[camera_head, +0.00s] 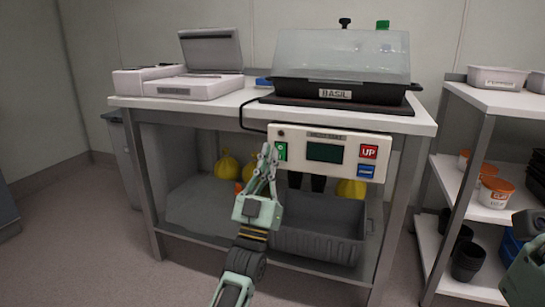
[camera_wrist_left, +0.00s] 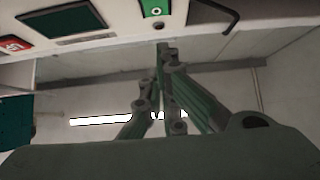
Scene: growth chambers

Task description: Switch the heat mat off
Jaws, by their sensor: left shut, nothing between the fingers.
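The heat mat (camera_head: 336,106) is a thin black slab under the basil propagator on the bench top. A black cable runs down from it toward a white control box (camera_head: 312,134) on the bench front. The box has a green switch (camera_head: 281,151) at its left end, which also shows in the left wrist view (camera_wrist_left: 157,8). My left gripper (camera_head: 267,150) is shut and empty, its fingertips just left of the switch in the head view. In the left wrist view, the fingertips (camera_wrist_left: 162,45) overlap the box's edge near the switch. I cannot tell whether they touch.
The box also carries a dark display (camera_head: 325,152), a red UP button (camera_head: 369,151) and a blue button (camera_head: 366,171). The propagator (camera_head: 340,90) stands above. A grey crate (camera_head: 320,240) and yellow bags (camera_head: 227,165) are on the shelf below. A shelving unit (camera_head: 500,98) stands right.

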